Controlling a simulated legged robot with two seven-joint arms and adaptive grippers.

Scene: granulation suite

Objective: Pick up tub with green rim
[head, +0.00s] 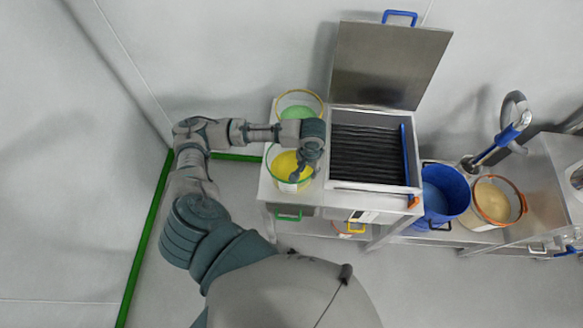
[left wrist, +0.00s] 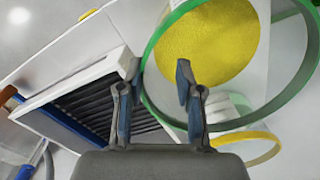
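The tub with green rim (head: 272,178) stands at the left end of the steel table and holds yellow material. It also shows large in the left wrist view (left wrist: 152,92), seen from above. My left gripper (head: 303,172) is over the right side of this tub in the head view. In the left wrist view my left gripper (left wrist: 158,72) is open, with its two fingers apart. The green rim passes between the fingertips in that picture, one finger outside it and one over the yellow content. I cannot tell how deep the fingers reach. My right gripper is not in view.
A yellow-rimmed tub (head: 282,99) with green content stands just behind. Right of the tubs is an open steel box (head: 375,187) with black slats and a raised lid (head: 392,65). A blue bucket (head: 455,205) and an orange-rimmed tub (head: 519,207) stand farther right.

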